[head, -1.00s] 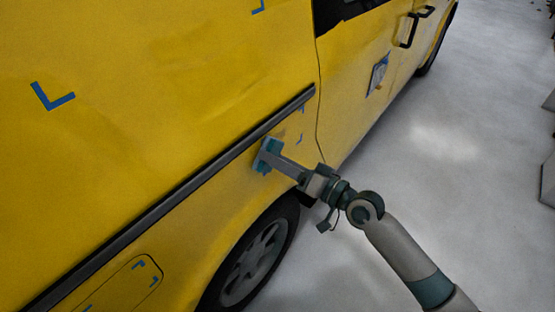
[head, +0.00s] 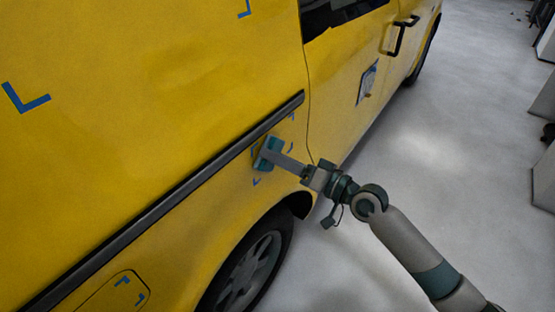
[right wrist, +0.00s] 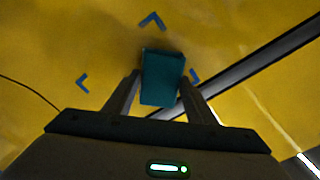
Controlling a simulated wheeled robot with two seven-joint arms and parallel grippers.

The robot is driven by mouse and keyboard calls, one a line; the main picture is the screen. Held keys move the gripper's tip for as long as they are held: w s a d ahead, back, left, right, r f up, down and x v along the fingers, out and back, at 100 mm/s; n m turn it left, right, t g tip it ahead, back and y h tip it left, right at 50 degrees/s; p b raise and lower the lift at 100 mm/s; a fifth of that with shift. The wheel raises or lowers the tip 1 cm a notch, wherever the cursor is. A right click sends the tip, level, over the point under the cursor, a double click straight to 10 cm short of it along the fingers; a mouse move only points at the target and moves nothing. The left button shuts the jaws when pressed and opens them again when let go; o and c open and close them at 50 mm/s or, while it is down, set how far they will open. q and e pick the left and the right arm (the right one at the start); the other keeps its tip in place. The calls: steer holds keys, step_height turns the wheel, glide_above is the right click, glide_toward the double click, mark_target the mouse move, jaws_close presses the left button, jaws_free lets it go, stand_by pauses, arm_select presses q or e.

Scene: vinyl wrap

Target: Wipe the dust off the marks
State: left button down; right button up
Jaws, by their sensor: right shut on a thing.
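A yellow van (head: 150,80) carries blue corner marks on its side. My right gripper (head: 277,155) is shut on a teal block-shaped wiper (head: 268,152) and holds it at the panel above the wheel, just below the black trim strip. Blue marks surround the wiper: one below it (head: 256,182) and one to its right (head: 290,149). In the right wrist view the wiper (right wrist: 162,78) sits between the fingers, with marks above it (right wrist: 152,20), to its left (right wrist: 82,84) and partly hidden at its right (right wrist: 195,75). Whether the wiper touches the panel is unclear. My left gripper is out of view.
The black trim strip (head: 170,205) runs along the van beside the wiper. The wheel (head: 250,270) is below. More blue marks (head: 25,98) are on the upper panel and on the fuel flap (head: 115,300).

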steer(key=w+b, duration=0.1)
steer(key=w+d+b, duration=0.1)
steer(key=b, duration=0.1)
steer(key=shift+w+d+f, duration=0.15)
steer(key=shift+d+f, duration=0.05)
steer(key=shift+d, duration=0.05)
steer(key=shift+w+d+r+b, duration=0.2)
steer(key=shift+w+d+b, duration=0.2)
steer(key=shift+w, duration=0.15)
steer(key=w+d+b, duration=0.1)
steer(key=b, duration=0.1)
steer(key=w+d+b, duration=0.1)
steer(key=shift+w+f+b, duration=0.2)
steer(key=shift+w+b, duration=0.05)
steer(key=shift+b, duration=0.15)
steer(key=shift+w+d+r+b, duration=0.15)
steer(key=shift+w+b, duration=0.15)
steer(key=shift+w, duration=0.05)
